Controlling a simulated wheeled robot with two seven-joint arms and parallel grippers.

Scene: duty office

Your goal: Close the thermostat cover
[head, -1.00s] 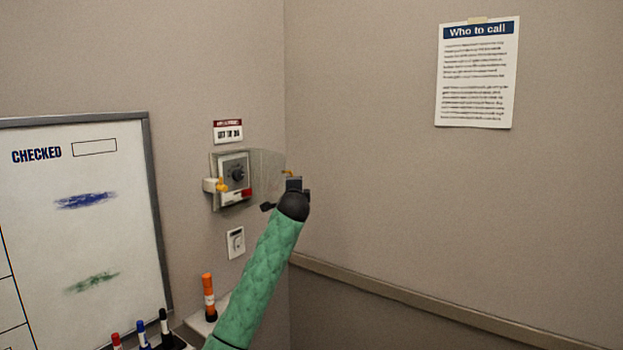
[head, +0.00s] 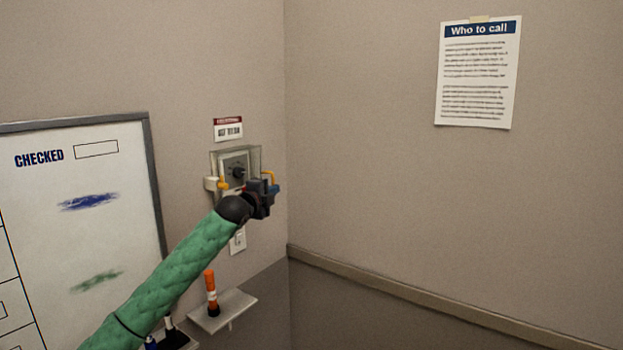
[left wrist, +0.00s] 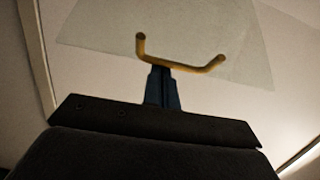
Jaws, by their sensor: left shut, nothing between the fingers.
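The thermostat (head: 236,166) is a pale box with a dark round dial on the left wall, near the corner. Its clear cover (head: 256,157) stands at the dial's right side, seen at a steep angle; how wide its gap is I cannot tell. The cover's yellow handle (head: 269,174) juts out to the right. My left gripper (head: 270,188) is shut and empty, just below the handle, hiding the thermostat's lower right. In the left wrist view the shut fingertips (left wrist: 160,72) are at the yellow handle (left wrist: 180,66) on the clear panel (left wrist: 200,30); contact is unclear. My right gripper is not in view.
A whiteboard (head: 120,225) hangs on the left. A switch plate (head: 238,242) is partly behind my arm. A notice (head: 478,75) hangs on the bare right wall.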

